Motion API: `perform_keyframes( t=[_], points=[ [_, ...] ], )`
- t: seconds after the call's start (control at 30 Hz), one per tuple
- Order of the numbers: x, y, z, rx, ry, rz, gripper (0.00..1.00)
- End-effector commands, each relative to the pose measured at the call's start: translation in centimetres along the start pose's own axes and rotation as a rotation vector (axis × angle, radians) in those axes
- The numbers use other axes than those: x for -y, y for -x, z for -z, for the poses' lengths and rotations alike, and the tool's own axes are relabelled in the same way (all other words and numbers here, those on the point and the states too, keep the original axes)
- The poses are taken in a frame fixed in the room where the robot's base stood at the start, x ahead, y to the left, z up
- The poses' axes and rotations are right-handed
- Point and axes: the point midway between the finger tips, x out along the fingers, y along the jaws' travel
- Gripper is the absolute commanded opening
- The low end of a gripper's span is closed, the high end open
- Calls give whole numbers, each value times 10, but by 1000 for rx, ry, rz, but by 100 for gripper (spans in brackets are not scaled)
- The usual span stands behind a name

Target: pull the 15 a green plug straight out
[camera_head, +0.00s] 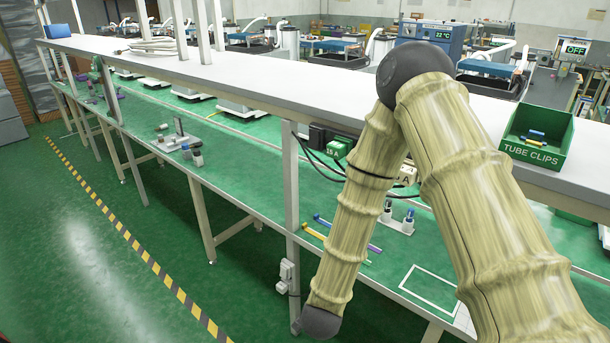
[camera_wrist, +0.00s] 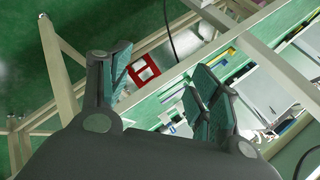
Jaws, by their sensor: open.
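The green plug (camera_head: 339,147), marked 15 A, sits under the edge of the upper shelf in the head view. It is beside a black block (camera_head: 317,137), and dark cables hang by it. I cannot make the plug out in the wrist view. My gripper (camera_wrist: 163,82) shows in the wrist view with its two teal-padded fingers wide apart and nothing between them.
A pale block marked A (camera_head: 407,175) hangs partly behind my arm. The white upper shelf (camera_head: 250,84) runs above the green bench (camera_head: 250,172). A red frame (camera_wrist: 144,70) shows beyond my fingers. The floor (camera_head: 90,245) at left is clear.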

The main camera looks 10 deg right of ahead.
Motion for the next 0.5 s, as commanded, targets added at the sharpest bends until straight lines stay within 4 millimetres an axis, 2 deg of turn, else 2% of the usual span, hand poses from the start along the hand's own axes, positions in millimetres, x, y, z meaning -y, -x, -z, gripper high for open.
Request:
perform_keyframes(
  t=[0.03, 0.2, 0.37, 0.5],
  points=[
    [36, 4, 1, -35, -137, 53, 62],
    [138, 34, 14, -133, -625, 218, 62],
    [219, 80, 30, -185, -1084, 373, 62],
    [278, 132, 45, -204, -1476, 506, 62]
  ],
)
